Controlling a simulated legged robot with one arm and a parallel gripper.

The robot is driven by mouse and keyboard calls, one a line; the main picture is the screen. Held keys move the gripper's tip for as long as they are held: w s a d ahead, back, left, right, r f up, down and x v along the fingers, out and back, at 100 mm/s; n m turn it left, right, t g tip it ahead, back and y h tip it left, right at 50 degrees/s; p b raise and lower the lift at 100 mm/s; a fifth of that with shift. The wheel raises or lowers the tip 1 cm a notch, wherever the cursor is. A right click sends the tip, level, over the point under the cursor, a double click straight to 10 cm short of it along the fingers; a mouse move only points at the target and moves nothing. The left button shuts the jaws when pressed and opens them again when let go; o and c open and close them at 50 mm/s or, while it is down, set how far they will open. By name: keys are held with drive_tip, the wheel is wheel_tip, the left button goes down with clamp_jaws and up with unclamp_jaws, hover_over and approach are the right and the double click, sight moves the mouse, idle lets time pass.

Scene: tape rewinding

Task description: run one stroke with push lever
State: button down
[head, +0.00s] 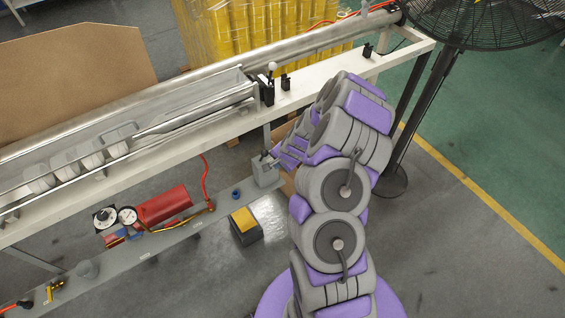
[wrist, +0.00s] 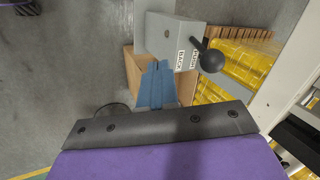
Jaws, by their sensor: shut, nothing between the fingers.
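The push lever shows in the wrist view as a black ball knob (wrist: 210,61) on a short dark stem. The box also shows in the head view (head: 266,176), at the end of the low grey bench. My gripper (wrist: 155,66) is shut and empty, its blue fingers together in front of the box's lower edge, left of and below the knob. The fingers look apart from the knob; whether they touch the box I cannot tell.
A long white-framed machine with a metal trough (head: 180,120) runs behind. A red cylinder (head: 164,204), gauges and a yellow-topped block (head: 243,220) are on or beside the low bench. A black fan (head: 480,18) stands at the right. Wooden boxes (wrist: 133,75) and yellow stacks (wrist: 235,72) lie behind the control box.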

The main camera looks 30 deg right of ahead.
drive_tip(key=w, duration=0.2)
drive_tip(key=w+r, duration=0.1)
drive_tip(key=shift+w+a, duration=0.1)
drive_tip(key=shift+a, duration=0.3)
drive_tip(key=shift+r, duration=0.15)
drive_tip(key=shift+w+r+p, duration=0.1)
drive_tip(key=shift+w+p, duration=0.15)
drive_tip(key=shift+p, duration=0.5)
